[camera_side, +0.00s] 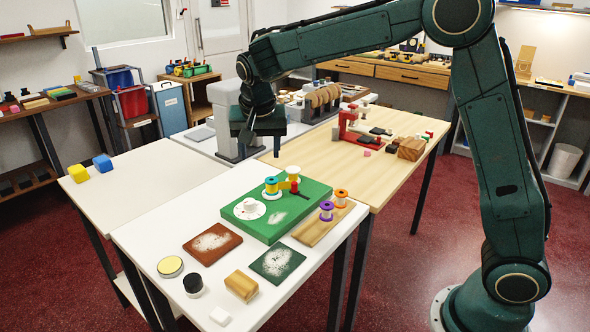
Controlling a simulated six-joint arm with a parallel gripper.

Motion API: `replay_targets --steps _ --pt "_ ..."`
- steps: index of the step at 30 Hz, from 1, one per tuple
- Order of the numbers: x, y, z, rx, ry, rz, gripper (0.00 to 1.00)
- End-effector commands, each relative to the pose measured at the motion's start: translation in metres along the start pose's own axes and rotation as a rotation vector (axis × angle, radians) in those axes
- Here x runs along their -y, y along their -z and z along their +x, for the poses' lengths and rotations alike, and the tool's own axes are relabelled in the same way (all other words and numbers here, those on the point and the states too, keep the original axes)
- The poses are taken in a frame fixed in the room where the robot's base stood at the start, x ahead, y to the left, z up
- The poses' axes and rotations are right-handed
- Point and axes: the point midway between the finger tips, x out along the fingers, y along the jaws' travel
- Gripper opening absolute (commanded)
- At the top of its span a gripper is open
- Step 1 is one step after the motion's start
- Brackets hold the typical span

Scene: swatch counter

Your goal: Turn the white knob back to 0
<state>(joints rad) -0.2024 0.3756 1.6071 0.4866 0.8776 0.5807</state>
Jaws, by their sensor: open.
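The white knob (249,205) stands on a round white dial at the left part of a green board (285,222) on the white table. Its markings are too small to read, so I cannot tell its setting. My gripper (262,150) is dark green and points down, well above and behind the knob in the picture, apart from it. The jaws are open, with nothing seen between them.
Spools (272,185), including yellow and teal ones, and a red piece (294,187) stand close right of the knob. A wooden strip (322,224) holds purple and orange spools. Brown (212,243) and dark green (277,262) swatches lie in front. The left table is mostly clear.

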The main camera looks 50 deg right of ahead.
Motion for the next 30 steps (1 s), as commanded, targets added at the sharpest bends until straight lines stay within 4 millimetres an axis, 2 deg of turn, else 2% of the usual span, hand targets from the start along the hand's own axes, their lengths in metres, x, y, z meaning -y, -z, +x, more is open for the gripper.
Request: replay_targets --steps 3,9,13,24,30 --pt "0.02 0.002 0.025 -0.004 -0.03 0.05 0.54" --pt "0.042 0.001 0.054 -0.015 -0.063 0.117 0.54" --pt "0.048 0.001 0.063 -0.02 -0.074 0.142 0.54" --pt "0.049 0.001 0.068 -0.021 -0.077 0.147 0.54" --pt "0.047 0.001 0.082 -0.02 -0.078 0.146 0.54"
